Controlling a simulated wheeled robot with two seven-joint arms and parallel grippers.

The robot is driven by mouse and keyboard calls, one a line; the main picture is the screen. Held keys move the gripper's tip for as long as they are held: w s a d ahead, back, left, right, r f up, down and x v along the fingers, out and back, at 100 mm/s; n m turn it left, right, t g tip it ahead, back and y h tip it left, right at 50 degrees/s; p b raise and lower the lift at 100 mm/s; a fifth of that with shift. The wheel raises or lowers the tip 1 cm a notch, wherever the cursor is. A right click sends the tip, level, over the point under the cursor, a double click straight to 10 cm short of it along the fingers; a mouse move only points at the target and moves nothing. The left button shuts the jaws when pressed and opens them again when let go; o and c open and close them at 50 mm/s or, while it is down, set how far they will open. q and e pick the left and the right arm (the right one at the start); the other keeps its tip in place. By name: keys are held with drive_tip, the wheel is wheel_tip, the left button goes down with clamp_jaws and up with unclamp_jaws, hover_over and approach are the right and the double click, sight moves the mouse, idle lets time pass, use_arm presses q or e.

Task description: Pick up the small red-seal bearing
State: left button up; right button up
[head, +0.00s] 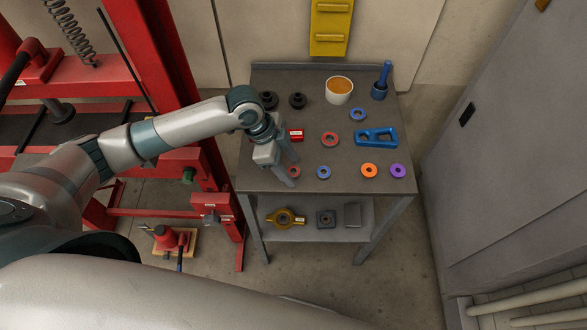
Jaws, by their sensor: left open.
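The small red-seal bearing (294,172) lies flat near the front left of the grey metal table (310,182). It is partly hidden by my left gripper (292,170). The gripper is open, with its fingertips close around or just above the bearing. I cannot tell whether they touch it. A larger red-ringed bearing (330,139) lies farther back, to the right. My right gripper is not in view.
A red box (296,135) is just behind the gripper. A blue holder (376,137) and white tub (339,90) stand farther back. A red press frame (160,60) is at left.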

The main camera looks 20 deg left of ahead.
sight(290, 171)
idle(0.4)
use_arm(q)
drive_tip(key=c, duration=1.2)
wheel_tip(290, 171, up, 2)
drive_tip(key=shift+r+p, duration=0.1)
drive_tip(key=shift+p, duration=1)
wheel_tip(290, 171, up, 3)
drive_tip(key=p, duration=0.3)
drive_tip(key=s+d+r+p, duration=0.1)
drive_tip(key=s+d+r, duration=0.1)
drive_tip(key=d, duration=0.1)
drive_tip(key=s+d+r+p, duration=0.1)
drive_tip(key=d+r+p, duration=0.1)
drive_tip(key=d, duration=0.2)
drive_tip(key=s+d+r+p, duration=0.1)
drive_tip(key=s+d+p, duration=0.1)
drive_tip(key=d, duration=0.1)
drive_tip(key=shift+s+d+r, duration=0.15)
drive_tip(key=shift+s+r, duration=0.15)
drive_tip(key=shift+r, duration=0.1)
drive_tip(key=shift+w, duration=0.1)
